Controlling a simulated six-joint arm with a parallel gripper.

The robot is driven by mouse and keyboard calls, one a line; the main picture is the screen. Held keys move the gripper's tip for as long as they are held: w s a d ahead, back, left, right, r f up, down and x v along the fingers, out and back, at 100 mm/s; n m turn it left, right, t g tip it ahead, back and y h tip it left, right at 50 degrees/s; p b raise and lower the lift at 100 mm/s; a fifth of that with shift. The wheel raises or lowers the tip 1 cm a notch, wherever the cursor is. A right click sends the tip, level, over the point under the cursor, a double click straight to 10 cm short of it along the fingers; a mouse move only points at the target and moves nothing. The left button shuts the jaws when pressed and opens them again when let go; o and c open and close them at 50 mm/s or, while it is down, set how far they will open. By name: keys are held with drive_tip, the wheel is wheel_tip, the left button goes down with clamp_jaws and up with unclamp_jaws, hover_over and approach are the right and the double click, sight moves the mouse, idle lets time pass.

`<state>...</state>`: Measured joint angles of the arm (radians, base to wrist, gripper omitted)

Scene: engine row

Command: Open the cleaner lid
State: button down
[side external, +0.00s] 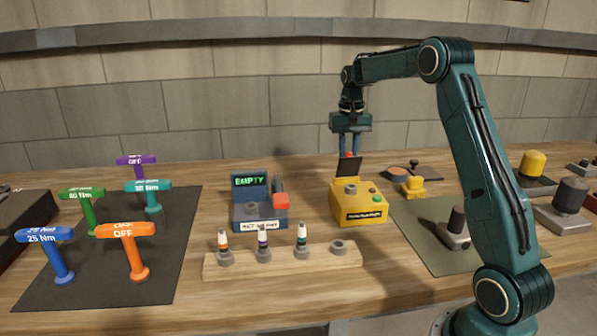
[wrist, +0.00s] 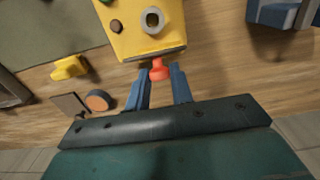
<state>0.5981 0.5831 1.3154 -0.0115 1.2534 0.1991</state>
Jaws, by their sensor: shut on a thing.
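The cleaner is a yellow box (side external: 358,203) with a dark lid (side external: 348,167) that stands raised at its back edge. In the wrist view the yellow box (wrist: 148,22) shows a round grey socket on top, and the lid is seen nearly edge-on (wrist: 153,55). A red knob (wrist: 159,72) sticks out from the lid. My gripper (side external: 349,154) is above and behind the box, pointing down, with its blue fingers shut on the red knob. The fingers also show on both sides of the knob in the wrist view (wrist: 160,69).
A blue device (side external: 250,210) reading EMPTY with a red part stands left of the cleaner. A wooden rack (side external: 280,262) with several plugs is in front. Colored T-handles (side external: 125,235) stand on a dark mat at left. A yellow part (side external: 412,186) sits close on the right.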

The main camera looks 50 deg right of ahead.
drive_tip(key=shift+w+d, duration=0.1)
drive_tip(key=shift+w, duration=0.05)
drive_tip(key=shift+w+d+g+y, duration=0.2)
drive_tip(key=shift+w+g+y, duration=0.1)
drive_tip(key=shift+g+y, duration=0.1)
drive_tip(key=c, duration=1.3)
unclamp_jaws()
drive_tip(key=shift+o, duration=0.2)
drive_tip(key=shift+d, duration=0.1)
drive_tip(key=shift+s+a+t, duration=0.2)
drive_tip(key=shift+a+t, duration=0.1)
drive_tip(key=shift+s+a+h, duration=0.15)
drive_tip(key=shift+s+h, duration=0.1)
drive_tip(key=shift+h, duration=0.15)
